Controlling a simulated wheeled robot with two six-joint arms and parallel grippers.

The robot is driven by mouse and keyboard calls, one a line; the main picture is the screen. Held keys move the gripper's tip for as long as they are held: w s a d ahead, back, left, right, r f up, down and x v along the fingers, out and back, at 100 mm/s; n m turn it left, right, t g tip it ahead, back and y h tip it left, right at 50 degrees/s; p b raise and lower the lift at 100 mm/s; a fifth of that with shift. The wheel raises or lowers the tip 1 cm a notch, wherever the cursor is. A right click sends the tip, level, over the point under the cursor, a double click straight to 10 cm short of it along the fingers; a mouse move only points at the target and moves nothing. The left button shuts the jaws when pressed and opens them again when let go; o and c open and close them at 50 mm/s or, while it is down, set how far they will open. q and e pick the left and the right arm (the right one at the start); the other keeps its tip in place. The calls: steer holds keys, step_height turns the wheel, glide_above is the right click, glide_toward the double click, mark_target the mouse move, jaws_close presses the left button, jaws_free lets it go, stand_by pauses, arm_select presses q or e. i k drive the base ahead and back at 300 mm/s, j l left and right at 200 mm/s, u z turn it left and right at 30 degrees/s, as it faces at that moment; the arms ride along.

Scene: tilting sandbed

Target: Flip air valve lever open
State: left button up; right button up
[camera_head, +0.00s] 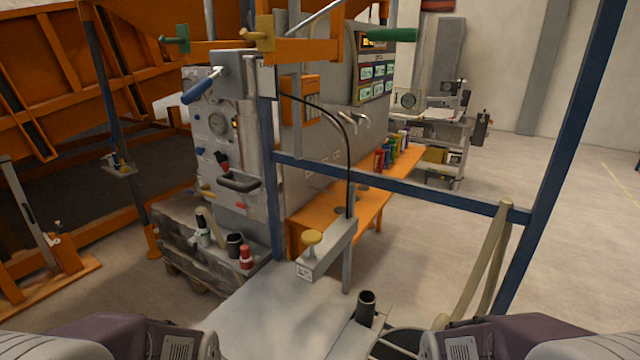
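A lever with a blue handle (200,86) sticks out down and to the left from a grey box (238,75) on top of the control cabinet (225,135). Other handles show above: a small green one (176,40), a yellow one (259,34) and a long green one (391,35). No readable label shows which is the air valve lever, and I cannot tell whether any of them is open or closed. Purple-grey parts of my two arms show at the bottom left and bottom right. Neither gripper's fingers are in the picture.
A blue frame post (269,170) and crossbar (400,186) stand close in front. A grey tabletop (265,315) lies near me, with a yellow-knobbed arm (325,252) over it. An orange bench (345,205) is behind. Open floor lies to the right.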

mark_target(205, 193)
steer(key=i+j, duration=0.15)
steer(key=j, duration=0.25)
steer(key=i+j, duration=0.2)
steer(key=j, duration=0.15)
steer(key=i+j, duration=0.15)
steer(key=j, duration=0.25)
steer(key=i+j, duration=0.15)
steer(key=j, duration=0.25)
steer(key=i+j, duration=0.2)
steer(key=j, duration=0.2)
steer(key=i+j, duration=0.15)
steer(key=j, duration=0.2)
steer(key=i+j, duration=0.15)
steer(key=j, duration=0.25)
steer(key=i+j, duration=0.15)
steer(key=j, duration=0.2)
steer(key=i+j+u, duration=0.1)
steer(key=j, duration=0.3)
steer(key=i, duration=0.1)
